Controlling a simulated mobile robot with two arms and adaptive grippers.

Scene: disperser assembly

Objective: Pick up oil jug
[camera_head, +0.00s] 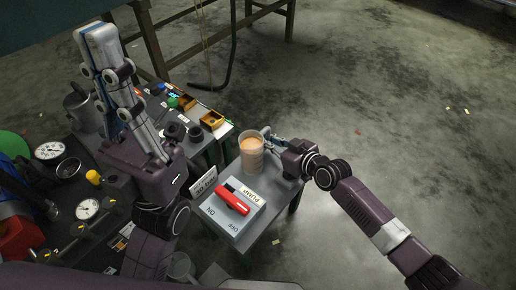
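A clear jug (252,157) with beige-orange liquid stands upright on the small grey table, behind the red-handled pump switch. I take it to be the oil jug. My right gripper (274,143) is at the jug's right side, its fingers pointing left toward it. The fingers are small and partly hidden, so I cannot tell whether they touch or hold the jug. My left gripper (101,45) is raised over the workbench at the left, fingers pointing up and away from the jug. Its fingers overlap from this side, so its opening is unclear.
The pump switch box (232,208) with a red lever takes up the front of the small table. The workbench at the left is crowded with gauges (49,150), a metal can (79,103) and small parts trays (211,119). The concrete floor (400,110) at the right is open.

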